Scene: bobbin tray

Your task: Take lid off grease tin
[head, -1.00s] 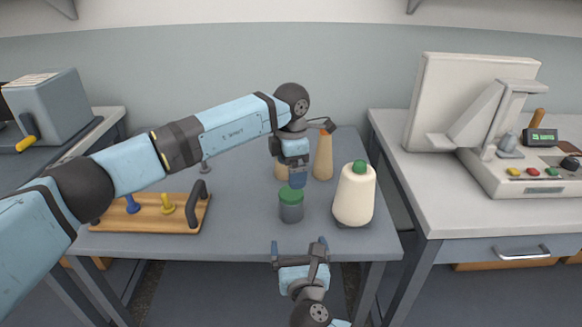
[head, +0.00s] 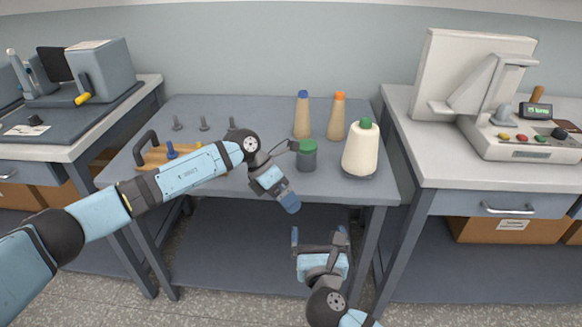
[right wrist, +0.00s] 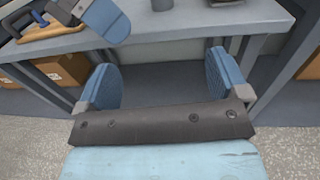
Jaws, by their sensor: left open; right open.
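The grease tin (head: 307,161) is a grey cylinder standing on the grey table, with its green lid (head: 307,146) on top. My left gripper (head: 290,204) is open and empty, in front of the table's front edge and nearer than the tin. Part of it also shows at the top left of the right wrist view (right wrist: 105,20). My right gripper (head: 319,236) is open and empty, low in front of the table. Its two blue fingers stand wide apart in the right wrist view (right wrist: 162,80).
A large cream cone with a green top (head: 361,152) stands right of the tin. Two tan bottles, one blue-capped (head: 302,117) and one orange-capped (head: 338,118), stand behind. A wooden tray (head: 155,156) with a dark handle is at left. Side benches flank the table.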

